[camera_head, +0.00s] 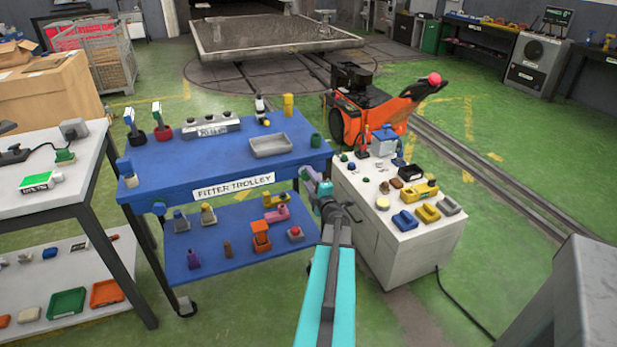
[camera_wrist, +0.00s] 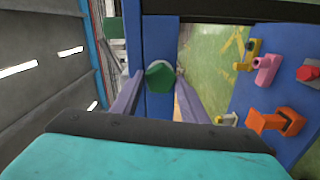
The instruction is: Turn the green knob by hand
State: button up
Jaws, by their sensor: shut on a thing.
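The green knob (camera_wrist: 160,78) shows in the wrist view as a faceted green piece in front of a blue upright of the trolley. My gripper (camera_wrist: 160,80) has its two purple-grey fingers on either side of the knob, shut on it. In the head view my gripper (camera_head: 318,182) is at the right end of the blue fitter trolley (camera_head: 225,160), just below its top, on the side toward the white cabinet. The knob cannot be made out there behind my gripper and arm.
A green cup-like piece (camera_head: 316,140) stands on the trolley's near right corner. The white cabinet (camera_head: 385,255) with small parts on top stands close to the right. An orange machine (camera_head: 375,105) is behind it. The lower trolley shelf (camera_head: 215,265) holds several coloured parts.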

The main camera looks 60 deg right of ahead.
jog(key=m+p, duration=0.2)
jog(key=m, duration=0.1)
jog(key=shift+r+m, duration=0.2)
jog(key=shift+m, duration=0.1)
jog(key=shift+f+m+p, duration=0.1)
jog(key=shift+m+p, duration=0.4)
jog(key=shift+m, duration=0.6)
jog(key=o, duration=1)
jog(key=shift+f, duration=0.1)
jog(key=shift+s+a, duration=0.25)
jog(key=shift+s, duration=0.05)
jog(key=shift+b+v, duration=1.3)
jog(key=shift+v, duration=5.25)
